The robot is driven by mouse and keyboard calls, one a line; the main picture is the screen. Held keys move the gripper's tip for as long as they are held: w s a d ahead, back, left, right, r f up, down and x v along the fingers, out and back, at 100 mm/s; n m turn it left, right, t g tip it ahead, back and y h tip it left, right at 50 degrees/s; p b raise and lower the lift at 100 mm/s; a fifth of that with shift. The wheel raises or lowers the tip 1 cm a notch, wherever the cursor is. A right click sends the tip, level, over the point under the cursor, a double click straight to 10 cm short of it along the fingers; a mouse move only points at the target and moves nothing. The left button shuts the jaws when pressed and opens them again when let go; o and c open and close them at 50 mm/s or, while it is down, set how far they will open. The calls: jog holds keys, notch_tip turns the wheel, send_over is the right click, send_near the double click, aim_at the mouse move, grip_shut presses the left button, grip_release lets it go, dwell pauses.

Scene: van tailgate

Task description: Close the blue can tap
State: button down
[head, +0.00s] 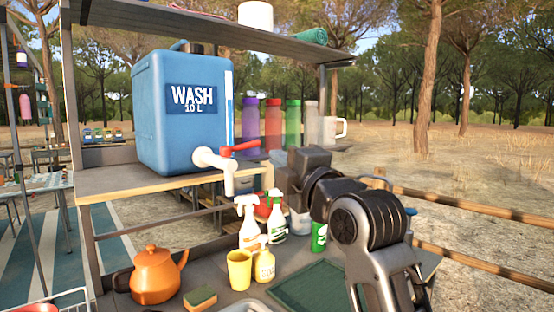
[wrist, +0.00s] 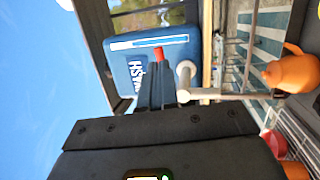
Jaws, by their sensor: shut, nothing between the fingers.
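The blue can (head: 180,125), labelled "WASH 10 L", stands on the wooden shelf; it also shows in the wrist view (wrist: 125,50). Its white tap (head: 213,160) points its spout down past the shelf edge. The tap's red lever (head: 240,147) sticks out sideways to the right. No water stream shows under the spout. My gripper (head: 280,160) is to the right of the tap at about lever height. In the wrist view my shut, empty fingers (wrist: 156,75) end close to the red lever (wrist: 159,54); I cannot tell whether they touch it.
Several coloured bottles (head: 273,125) and a white mug (head: 333,129) stand right of the can. Below are spray bottles (head: 248,225), a yellow cup (head: 239,269), an orange teapot (head: 157,274) and a sponge (head: 200,298). An upper shelf (head: 200,14) hangs above the can.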

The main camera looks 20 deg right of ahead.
jog(key=d+b+v, duration=0.1)
jog(key=d+v, duration=0.1)
jog(key=v, duration=0.6)
jog(key=shift+b, duration=0.3)
jog(key=s+a+f+m+g+h, duration=0.1)
jog(key=s+f+m, duration=0.5)
jog(key=f, duration=0.6)
jog(key=s+a+f+m+g+h, duration=0.1)
jog(key=s+f+m, duration=0.55)
jog(key=f, duration=0.65)
jog(key=s+f+m+g, duration=0.1)
jog(key=s+f+m, duration=0.2)
jog(key=s, duration=1.2)
jog(key=s+f+m+g, duration=0.2)
jog(key=s+f+m, duration=0.1)
jog(key=s, duration=1.1)
jog(key=shift+s+a+f+m, duration=0.35)
jog(key=shift+s+a+f, duration=0.05)
jog(key=shift+f, duration=0.25)
